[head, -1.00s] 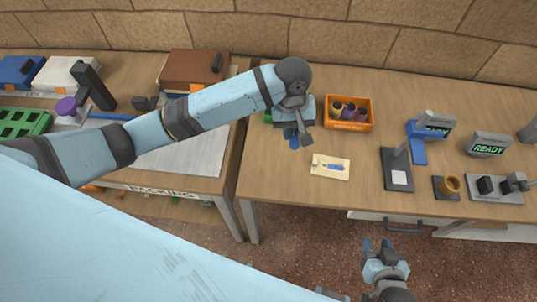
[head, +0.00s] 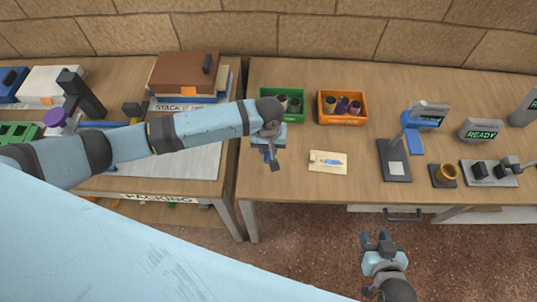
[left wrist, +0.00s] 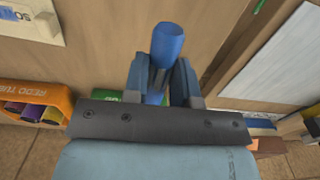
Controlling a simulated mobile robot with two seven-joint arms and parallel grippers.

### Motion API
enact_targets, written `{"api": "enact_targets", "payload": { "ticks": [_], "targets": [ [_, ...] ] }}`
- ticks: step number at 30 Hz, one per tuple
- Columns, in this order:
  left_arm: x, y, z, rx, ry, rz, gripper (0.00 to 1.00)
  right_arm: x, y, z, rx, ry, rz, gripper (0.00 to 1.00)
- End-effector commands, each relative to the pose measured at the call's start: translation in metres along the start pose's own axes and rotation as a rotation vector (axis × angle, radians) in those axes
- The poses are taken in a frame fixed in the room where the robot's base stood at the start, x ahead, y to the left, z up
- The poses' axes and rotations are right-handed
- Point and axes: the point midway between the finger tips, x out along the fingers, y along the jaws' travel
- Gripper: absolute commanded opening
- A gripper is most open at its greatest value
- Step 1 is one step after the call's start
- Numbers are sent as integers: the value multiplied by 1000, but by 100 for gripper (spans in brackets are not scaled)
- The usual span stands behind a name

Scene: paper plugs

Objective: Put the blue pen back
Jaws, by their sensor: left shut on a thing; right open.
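The blue pen (left wrist: 167,42) is a thick blue cylinder between the fingers of my left gripper (left wrist: 160,82), which is shut on it. In the head view my left gripper (head: 270,158) is over the left part of the right-hand table; the pen is hard to tell from the fingers there. A pale card (head: 316,166) with a blue pen-like shape lies to its right, and part of what looks like this card (left wrist: 30,20) shows in the left wrist view. My right gripper (head: 377,243) is open and empty, in front of the table edge.
Behind my left gripper stand a green bin (head: 268,106) and an orange bin (head: 342,119) with tubes. The packing table (head: 130,185) is at left, across a gap.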

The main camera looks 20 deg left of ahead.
Motion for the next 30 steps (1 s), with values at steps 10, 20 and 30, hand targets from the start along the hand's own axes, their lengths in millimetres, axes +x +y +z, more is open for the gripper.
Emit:
{"api": "enact_targets", "payload": {
  "ticks": [10,20,30],
  "targets": [
    [33,0,1,1,-1,-1,2,0,-3,0,3,-1,-3,43],
    [56,0,0,1,1,1,2,0,-3,0,4,-1,-4,43],
    [58,0,0,0,1,1,51,0,-3,0,4,-1,-3,43]
  ]
}}
